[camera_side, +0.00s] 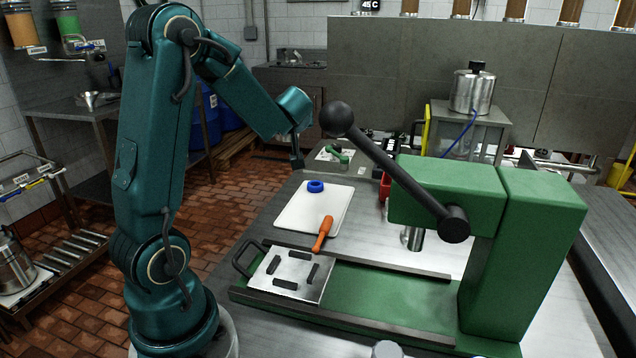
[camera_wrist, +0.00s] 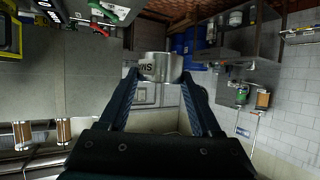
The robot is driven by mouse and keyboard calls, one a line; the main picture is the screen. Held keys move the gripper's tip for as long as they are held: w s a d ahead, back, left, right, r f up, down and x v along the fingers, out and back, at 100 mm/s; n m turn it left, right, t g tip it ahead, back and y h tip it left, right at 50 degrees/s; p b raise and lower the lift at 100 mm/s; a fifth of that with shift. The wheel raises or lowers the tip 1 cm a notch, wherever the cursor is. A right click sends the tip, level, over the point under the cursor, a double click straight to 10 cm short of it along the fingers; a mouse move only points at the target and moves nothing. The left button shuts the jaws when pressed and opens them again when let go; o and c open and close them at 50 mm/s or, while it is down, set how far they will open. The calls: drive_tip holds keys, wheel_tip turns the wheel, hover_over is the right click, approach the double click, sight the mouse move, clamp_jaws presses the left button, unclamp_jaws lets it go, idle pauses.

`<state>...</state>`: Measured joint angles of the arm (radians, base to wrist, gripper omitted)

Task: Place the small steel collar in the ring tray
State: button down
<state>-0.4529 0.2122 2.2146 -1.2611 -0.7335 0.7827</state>
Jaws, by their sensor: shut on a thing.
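In the wrist view my gripper (camera_wrist: 159,76) is shut on the small steel collar (camera_wrist: 160,66), a short shiny ring with dark lettering on its side, held between the two fingertips. In the side view my gripper (camera_side: 297,159) is small and dark, in the air near the far end of a white tray; the collar cannot be made out there. The white tray (camera_side: 292,219) lies flat on the bench with a blue ring (camera_side: 315,186) on its far part. I cannot tell whether this is the ring tray.
An orange-handled tool (camera_side: 322,233) lies at the tray's near right edge. A metal plate with dark blocks (camera_side: 290,262) sits in front. A green press (camera_side: 525,250) with a black-ball lever (camera_side: 395,175) stands right. A green-handled item (camera_side: 338,153) lies on a sheet behind.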

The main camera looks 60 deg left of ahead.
drive_tip(key=s+a+f+n+g, duration=0.1)
drive_tip(key=s+a+f, duration=0.25)
drive_tip(key=f, duration=0.35)
hover_over(319, 208)
wheel_tip(319, 208, down, 7)
drive_tip(key=shift+f, duration=0.15)
drive_tip(key=shift+w+f, duration=0.1)
drive_tip(key=shift+f, duration=1.9)
drive_tip(key=shift+f, duration=0.1)
drive_tip(key=shift+c, duration=0.4)
unclamp_jaws()
drive_tip(key=shift+f, duration=0.1)
